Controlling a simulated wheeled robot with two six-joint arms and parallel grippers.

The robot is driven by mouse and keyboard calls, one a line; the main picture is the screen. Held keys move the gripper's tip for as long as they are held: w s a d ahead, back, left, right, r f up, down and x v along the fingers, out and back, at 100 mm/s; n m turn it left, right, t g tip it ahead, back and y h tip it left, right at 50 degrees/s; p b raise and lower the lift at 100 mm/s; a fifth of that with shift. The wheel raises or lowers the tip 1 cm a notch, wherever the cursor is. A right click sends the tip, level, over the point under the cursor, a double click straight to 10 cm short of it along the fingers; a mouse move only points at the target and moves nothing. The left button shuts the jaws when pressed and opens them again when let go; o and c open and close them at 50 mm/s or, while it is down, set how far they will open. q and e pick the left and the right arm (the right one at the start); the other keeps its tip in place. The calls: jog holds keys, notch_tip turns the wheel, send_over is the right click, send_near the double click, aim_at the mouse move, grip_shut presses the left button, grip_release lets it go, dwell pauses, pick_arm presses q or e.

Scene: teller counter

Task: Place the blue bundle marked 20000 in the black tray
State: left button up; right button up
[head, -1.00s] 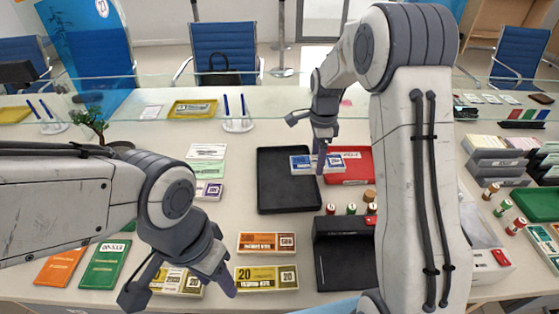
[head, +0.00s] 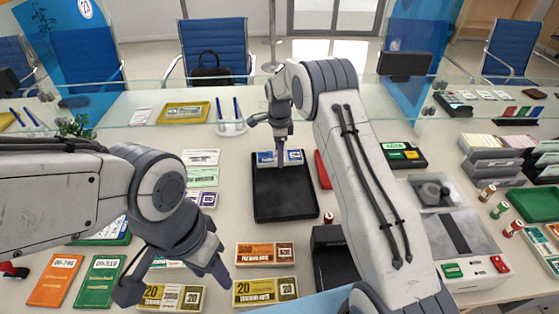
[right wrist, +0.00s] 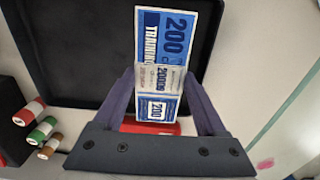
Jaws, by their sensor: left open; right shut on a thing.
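My right gripper (head: 281,158) is shut on the blue bundle (head: 265,158), at the far end of the black tray (head: 285,198). In the right wrist view, the bundle (right wrist: 165,35) shows 200 on its print and 20000 on its white band, between the fingers of the gripper (right wrist: 160,82). Part of it overlaps the tray (right wrist: 85,60) in that view; whether it touches the tray's floor I cannot tell. The tray looks otherwise empty. My left gripper (head: 172,278) is open and empty near the yellow 20 bundles.
Orange (head: 265,254) and yellow (head: 265,291) bundles lie in front of the black tray. Purple bundles (head: 205,200) lie to its left. A red tray (head: 322,170), partly hidden by my right arm, is on its right. A glass screen crosses behind.

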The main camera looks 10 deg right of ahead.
notch_tip(320, 180, down, 4)
jog(key=shift+r+p, duration=0.1)
jog(key=shift+p, duration=0.35)
